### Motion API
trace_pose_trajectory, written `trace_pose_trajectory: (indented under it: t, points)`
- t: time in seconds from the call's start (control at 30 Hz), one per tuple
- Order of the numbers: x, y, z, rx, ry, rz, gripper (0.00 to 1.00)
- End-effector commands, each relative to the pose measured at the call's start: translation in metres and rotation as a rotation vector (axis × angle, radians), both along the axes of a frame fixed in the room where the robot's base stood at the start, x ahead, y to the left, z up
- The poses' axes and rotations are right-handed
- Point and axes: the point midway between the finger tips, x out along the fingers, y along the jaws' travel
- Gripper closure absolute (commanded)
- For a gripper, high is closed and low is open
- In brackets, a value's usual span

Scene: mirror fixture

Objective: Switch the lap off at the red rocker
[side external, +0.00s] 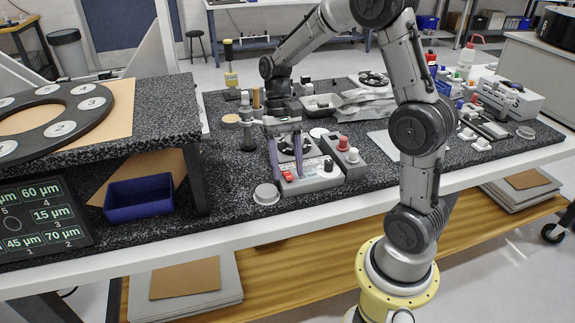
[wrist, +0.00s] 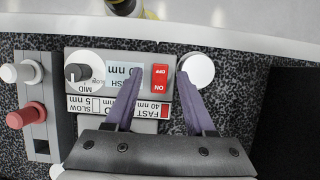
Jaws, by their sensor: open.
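The lap's grey control box (side external: 318,184) sits on the speckled bench top, and its panel shows in the wrist view (wrist: 104,57). The red rocker (wrist: 160,77), marked ON and OFF, is at the panel's right end and appears upside down; it also shows in the side external view (side external: 288,176). I cannot tell which side is pressed. My gripper (side external: 287,163) points down over the box with its purple fingers apart and empty. In the wrist view, the fingertips (wrist: 161,84) appear on either side of the rocker; their height above it is unclear.
A dial (wrist: 82,73) is left of the rocker. A separate block carries a red knob (wrist: 28,115) and a pale knob (wrist: 22,72). A round pale disc (wrist: 196,69) lies right of the panel. A blue bin (side external: 138,198) stands left; bottles and tools crowd the back.

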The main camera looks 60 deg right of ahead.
Motion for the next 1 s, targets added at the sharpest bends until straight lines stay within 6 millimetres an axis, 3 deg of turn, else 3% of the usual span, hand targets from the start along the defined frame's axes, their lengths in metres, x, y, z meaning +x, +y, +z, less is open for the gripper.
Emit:
trace_pose_trajectory:
  t: [0.03,0.33,0.67,1.0]
  points:
    - [0.0001,-0.0001,0.0001,0.000,0.000,0.000,0.45]
    - [0.0002,-0.0002,0.0003,0.000,0.000,0.000,0.99]
    - [-0.0003,0.0003,0.0010,-0.016,-0.016,0.000,1.00]
    - [-0.0062,0.0062,0.0017,-0.188,-0.187,0.003,1.00]
